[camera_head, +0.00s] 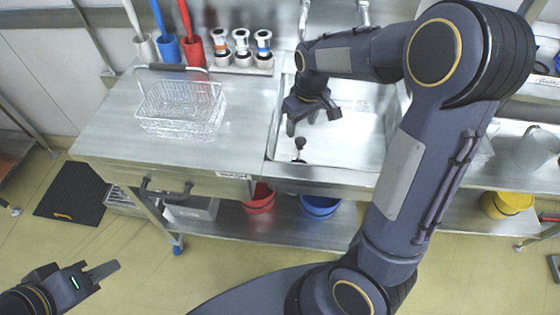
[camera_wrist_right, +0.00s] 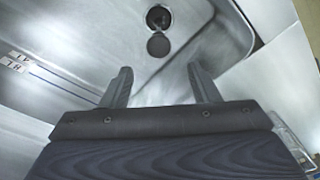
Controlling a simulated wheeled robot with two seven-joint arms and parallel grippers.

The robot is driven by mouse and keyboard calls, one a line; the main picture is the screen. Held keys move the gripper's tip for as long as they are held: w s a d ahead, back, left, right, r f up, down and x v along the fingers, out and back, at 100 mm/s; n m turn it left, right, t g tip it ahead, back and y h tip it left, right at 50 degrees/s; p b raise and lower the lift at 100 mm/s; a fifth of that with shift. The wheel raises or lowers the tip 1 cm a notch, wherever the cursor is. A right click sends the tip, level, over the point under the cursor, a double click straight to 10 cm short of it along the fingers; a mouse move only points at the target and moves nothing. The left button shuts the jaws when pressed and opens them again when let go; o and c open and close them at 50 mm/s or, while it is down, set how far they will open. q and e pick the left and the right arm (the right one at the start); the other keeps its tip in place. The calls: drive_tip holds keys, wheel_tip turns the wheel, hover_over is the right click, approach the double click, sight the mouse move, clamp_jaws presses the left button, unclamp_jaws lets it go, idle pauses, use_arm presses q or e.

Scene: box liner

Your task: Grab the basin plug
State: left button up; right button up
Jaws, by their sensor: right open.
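The basin plug (camera_head: 300,144) shows as a small dark piece with a rounded top near the front edge of the steel sink basin (camera_head: 352,150). In the right wrist view, a dark grey disc (camera_wrist_right: 158,45) lies just below a dark round ring in the basin floor; I cannot tell how they join. My right gripper (camera_head: 313,116) is over the basin, behind the plug in the head view. Its fingers (camera_wrist_right: 160,90) are open and empty, with the disc beyond their tips, roughly between them. My left gripper (camera_head: 110,268) is low at the far left, over the floor, apart from the counter.
A wire basket (camera_head: 180,105) stands on the counter left of the basin. Brushes in cups and several capped containers (camera_head: 241,45) line the back. Red (camera_head: 258,200) and blue (camera_head: 320,206) bowls sit on the shelf below. My right arm spans the basin's right side.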

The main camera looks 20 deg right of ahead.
sight(301, 139)
wheel_tip(301, 139, down, 7)
drive_tip(key=shift+s+d+r, duration=0.1)
drive_tip(key=shift+r, duration=0.05)
drive_tip(key=shift+f, duration=0.4)
clamp_jaws()
